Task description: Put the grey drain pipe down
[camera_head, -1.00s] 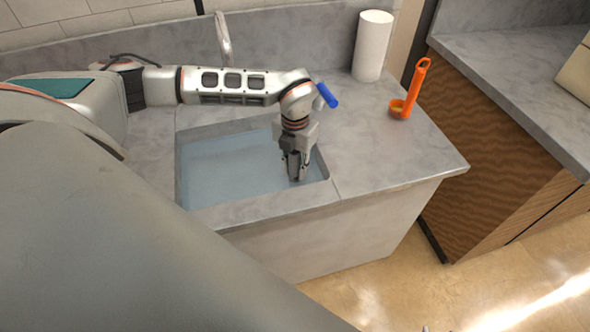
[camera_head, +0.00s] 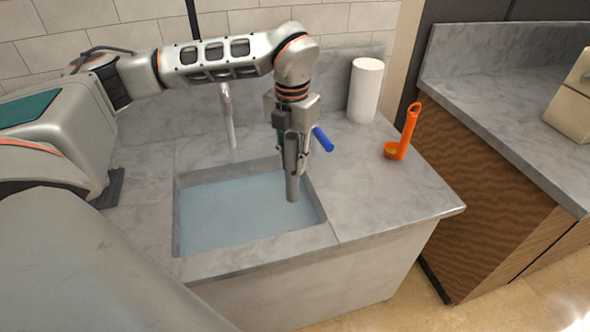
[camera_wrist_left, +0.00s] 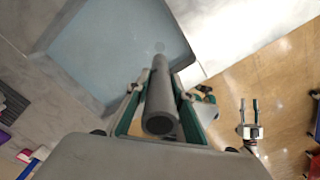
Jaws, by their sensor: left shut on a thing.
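My left gripper (camera_head: 292,165) points down above the sink and is shut on the grey drain pipe (camera_head: 292,188). The pipe hangs roughly upright from the fingers, its lower end showing against the sink's right part. In the left wrist view, the pipe (camera_wrist_left: 159,100) lies between the green-edged fingers (camera_wrist_left: 155,108), its open round end toward the camera. The sink (camera_head: 240,212) holds bluish water. My right gripper (camera_wrist_left: 249,112) shows small in the left wrist view, over the floor, its fingers apart and empty. It is outside the head view.
The grey counter (camera_head: 385,205) right of the sink has free room. A blue object (camera_head: 322,139), a white paper roll (camera_head: 365,90) and an orange scoop (camera_head: 405,135) stand or lie toward its back and right. A tap (camera_head: 228,115) rises behind the sink.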

